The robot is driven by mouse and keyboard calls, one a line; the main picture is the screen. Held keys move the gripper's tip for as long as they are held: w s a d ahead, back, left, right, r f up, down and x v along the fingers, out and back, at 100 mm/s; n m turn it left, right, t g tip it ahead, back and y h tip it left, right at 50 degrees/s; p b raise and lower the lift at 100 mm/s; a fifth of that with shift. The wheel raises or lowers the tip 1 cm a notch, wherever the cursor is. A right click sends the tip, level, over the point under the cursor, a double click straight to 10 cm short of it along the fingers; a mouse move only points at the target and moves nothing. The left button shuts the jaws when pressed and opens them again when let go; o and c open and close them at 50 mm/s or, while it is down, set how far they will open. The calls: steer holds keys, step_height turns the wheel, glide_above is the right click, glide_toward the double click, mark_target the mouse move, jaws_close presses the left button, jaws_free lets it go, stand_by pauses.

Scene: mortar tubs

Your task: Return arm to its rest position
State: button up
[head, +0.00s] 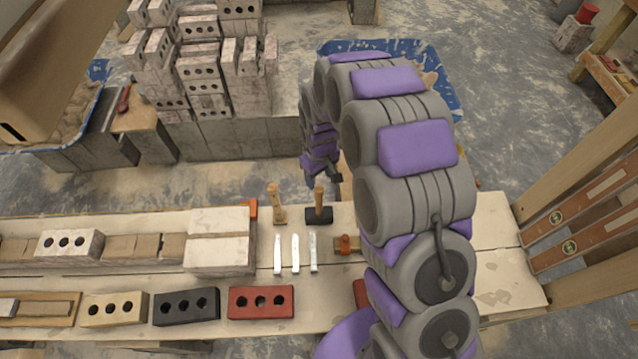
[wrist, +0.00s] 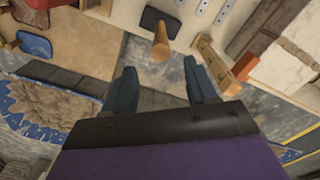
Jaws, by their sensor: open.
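My arm, grey with purple pads, arches up from the bottom right of the head view and bends down over the far edge of the workbench (head: 500,265). My gripper (head: 322,180) hangs just beyond that edge, above the floor side of the hammers. In the wrist view my gripper (wrist: 160,82) shows two blue-grey fingers spread apart with nothing between them.
A red brick (head: 261,302) and a black brick (head: 187,306) sit at the front. Stacked bricks (head: 200,70) stand behind. A blue-rimmed mortar tub (head: 450,95) is partly behind my arm.

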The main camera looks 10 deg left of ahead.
step_height(320, 180, up, 8)
steer(key=shift+p, duration=0.45)
steer(key=s+d+r+m, duration=0.4)
steer(key=s+d+r, duration=0.7)
steer(key=d+r, duration=0.3)
steer(key=s+d+r+m+g, duration=0.1)
steer(key=s+d, duration=0.3)
steer(key=s, duration=0.6)
steer(key=s+d+r+m, duration=0.2)
steer(key=s+d+m, duration=0.2)
steer(key=s, duration=0.6)
steer(key=shift+s+d+r+m+g, duration=0.2)
steer(key=shift+s+d+m+g, duration=0.15)
steer(key=shift+d, duration=0.35)
